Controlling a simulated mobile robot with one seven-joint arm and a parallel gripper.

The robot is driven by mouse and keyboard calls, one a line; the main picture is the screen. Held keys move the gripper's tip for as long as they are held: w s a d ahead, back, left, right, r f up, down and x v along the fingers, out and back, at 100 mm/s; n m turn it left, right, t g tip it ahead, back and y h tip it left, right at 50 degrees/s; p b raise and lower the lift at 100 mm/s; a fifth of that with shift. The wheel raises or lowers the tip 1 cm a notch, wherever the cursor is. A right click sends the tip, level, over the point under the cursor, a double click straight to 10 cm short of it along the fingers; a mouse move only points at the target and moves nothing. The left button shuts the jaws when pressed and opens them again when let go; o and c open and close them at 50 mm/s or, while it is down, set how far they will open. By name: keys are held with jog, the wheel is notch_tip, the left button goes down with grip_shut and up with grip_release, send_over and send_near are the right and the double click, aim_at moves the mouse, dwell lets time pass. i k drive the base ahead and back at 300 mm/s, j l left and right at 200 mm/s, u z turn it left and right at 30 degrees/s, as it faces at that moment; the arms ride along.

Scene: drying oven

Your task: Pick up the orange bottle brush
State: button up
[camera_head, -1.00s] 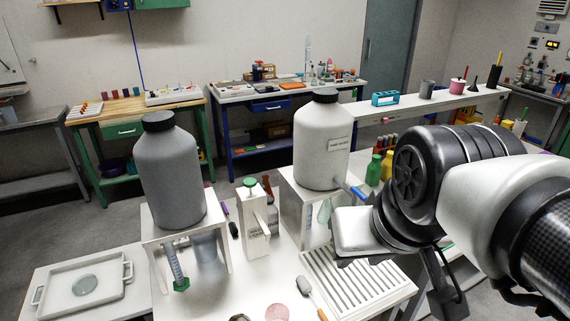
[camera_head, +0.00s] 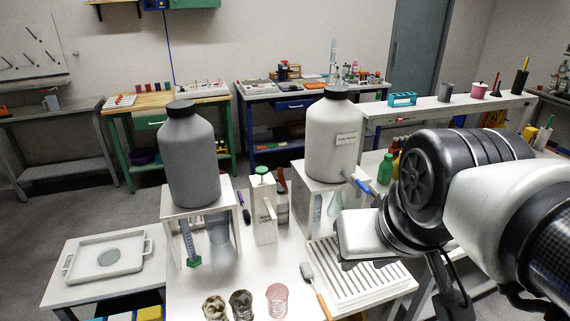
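A brush with an orange handle (camera_head: 323,304) and a grey head (camera_head: 307,271) lies on the white bench, along the left side of a white slatted drying rack (camera_head: 350,280). I take it for the orange bottle brush. The lower end of its handle is close to the bottom edge of the picture. My gripper (camera_head: 362,262) is above the rack, to the right of the brush and apart from it. Its white housing shows, but its fingers are mostly hidden or too dark to make out.
A grey bottle (camera_head: 190,158) and a white bottle (camera_head: 332,140) stand on white stands behind the brush. A white box-shaped bottle with a green cap (camera_head: 263,210) stands between them. Several glass vessels (camera_head: 241,304) stand at the front left. The bench between them is clear.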

aim_at(305, 266)
jog(key=k+j, duration=0.15)
jog(key=k, duration=0.4)
jog(key=i+j, duration=0.1)
jog(key=j, duration=0.4)
jog(key=j+z, duration=0.1)
jog(key=j, duration=0.4)
jog(key=i+j+z, duration=0.1)
jog(key=z, duration=1.55)
jog(key=k+j, duration=0.05)
